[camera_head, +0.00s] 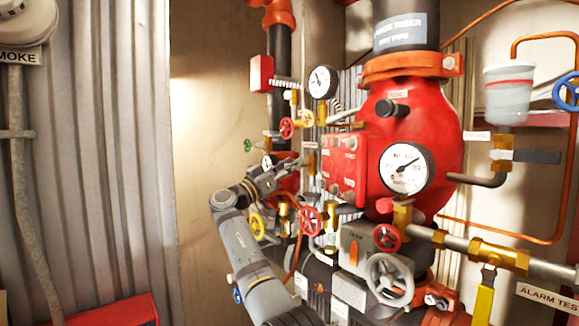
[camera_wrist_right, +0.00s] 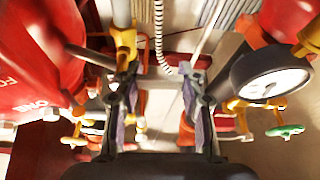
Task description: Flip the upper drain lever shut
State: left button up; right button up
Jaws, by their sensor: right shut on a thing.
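My right gripper (camera_head: 284,172) reaches in from below, close to the small pipes left of the red valve body. In the right wrist view its two fingers (camera_wrist_right: 160,92) stand apart, with a grey bar (camera_wrist_right: 160,82) crossing between them near the tips. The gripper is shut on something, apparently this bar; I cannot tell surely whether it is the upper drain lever. A brass valve (camera_wrist_right: 125,40) is beside the left fingertip. The gripper partly hides the fittings behind it in the head view. My left gripper is not in view.
The red valve body (camera_head: 430,120) and its gauge (camera_head: 407,168) stand to the right. A small gauge (camera_head: 322,82), red handwheels (camera_head: 311,221) and a yellow handwheel (camera_head: 257,226) crowd the gripper. A yellow lever (camera_head: 484,302) hangs at lower right. The bare wall at left is clear.

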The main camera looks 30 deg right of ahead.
jog(key=shift+r+m+g, duration=0.2)
jog(key=shift+m+g, duration=0.2)
jog(key=shift+m, duration=0.3)
jog(key=o, duration=1.2)
jog(key=shift+a, duration=0.1)
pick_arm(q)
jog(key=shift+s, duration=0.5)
pick_arm(e)
jog(key=w+v, duration=0.1)
jog(key=v, duration=1.1)
jog(key=shift+s, duration=0.4)
jog(key=shift+f, duration=0.1)
